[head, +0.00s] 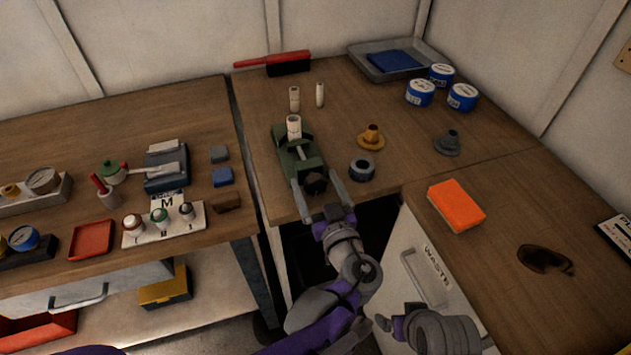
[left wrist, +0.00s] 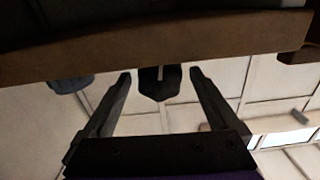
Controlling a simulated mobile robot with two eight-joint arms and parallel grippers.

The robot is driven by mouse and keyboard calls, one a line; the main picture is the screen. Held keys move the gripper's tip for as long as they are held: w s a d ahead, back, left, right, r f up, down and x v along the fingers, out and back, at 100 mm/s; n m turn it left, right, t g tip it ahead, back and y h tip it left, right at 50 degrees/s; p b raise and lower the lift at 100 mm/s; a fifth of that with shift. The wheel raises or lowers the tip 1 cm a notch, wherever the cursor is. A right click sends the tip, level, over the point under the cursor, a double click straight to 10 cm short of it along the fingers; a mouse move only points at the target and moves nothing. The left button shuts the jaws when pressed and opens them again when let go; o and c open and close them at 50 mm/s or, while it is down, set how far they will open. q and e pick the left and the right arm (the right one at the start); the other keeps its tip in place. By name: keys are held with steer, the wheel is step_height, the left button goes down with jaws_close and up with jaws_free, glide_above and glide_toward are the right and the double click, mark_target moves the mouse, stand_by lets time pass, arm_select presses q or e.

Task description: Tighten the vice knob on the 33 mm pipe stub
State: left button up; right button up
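The green vice (head: 290,150) stands near the front edge of the back bench. A pale pipe stub (head: 293,128) stands upright in its jaws. The dark vice knob (head: 315,183) faces me at the vice's front end. My left gripper (head: 317,197) is open, with one finger on each side of the knob. In the left wrist view the knob (left wrist: 158,84) sits between the open fingertips (left wrist: 160,76), with gaps on both sides. My right gripper (head: 396,315) seems to show in part at the bottom of the head view; its opening is unclear.
Two more pale stubs (head: 294,98) stand behind the vice. A dark ring (head: 362,169) and an orange-brown flanged part (head: 371,137) are to its right. An orange sponge (head: 456,205) lies on the right bench. The bench edge (left wrist: 150,45) is close to my left fingers.

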arm_select(q)
steer(key=c, duration=1.3)
steer(key=shift+m, duration=0.4)
steer(key=shift+w+m+p, duration=0.1)
steer(key=shift+m+p, duration=0.2)
steer(key=shift+m, duration=0.3)
steer(key=m, duration=0.3)
steer(key=shift+p, duration=0.3)
steer(key=m, duration=0.3)
steer(key=shift+d+m, duration=0.1)
steer(key=shift+m, duration=0.6)
steer(key=shift+f, duration=0.15)
